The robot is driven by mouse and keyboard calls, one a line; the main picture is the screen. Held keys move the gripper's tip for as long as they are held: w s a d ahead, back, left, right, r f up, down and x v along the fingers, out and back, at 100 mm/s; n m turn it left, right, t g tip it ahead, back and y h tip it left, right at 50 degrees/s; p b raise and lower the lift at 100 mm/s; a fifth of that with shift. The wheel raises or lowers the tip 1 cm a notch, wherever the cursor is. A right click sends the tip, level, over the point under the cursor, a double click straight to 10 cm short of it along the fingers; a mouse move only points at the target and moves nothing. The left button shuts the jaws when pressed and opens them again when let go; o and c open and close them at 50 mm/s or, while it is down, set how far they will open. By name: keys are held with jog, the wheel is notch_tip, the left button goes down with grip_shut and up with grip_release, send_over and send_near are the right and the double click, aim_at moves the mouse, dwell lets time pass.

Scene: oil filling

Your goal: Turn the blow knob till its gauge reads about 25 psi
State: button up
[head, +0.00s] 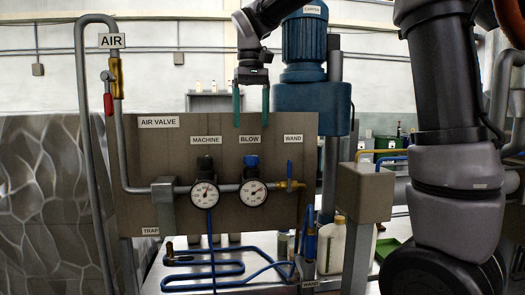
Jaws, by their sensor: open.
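The blow knob (251,161) is a small blue cap under the BLOW label on the brown air valve panel (150,146). Its round white gauge (253,192) is just below it. The gauge has a dark needle, but its numbers are too small to read. My gripper (251,122) points down with two green fingers spread apart and nothing between them. In the picture it is above the blow knob and the BLOW label, apart from the knob. How far the fingers are in front of the panel is unclear.
A black machine knob (205,163) and its gauge (205,195) are close on the left. A blue-handled wand valve (290,177) is on the right. A blue motor (306,60) stands behind the panel. A blue hose (205,265) lies below.

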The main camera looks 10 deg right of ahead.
aim_at(252, 156)
notch_tip(252, 156, down, 9)
dwell(0.3)
grip_shut()
jog(key=shift+n, duration=0.3)
jog(key=shift+n, duration=2.6)
grip_release()
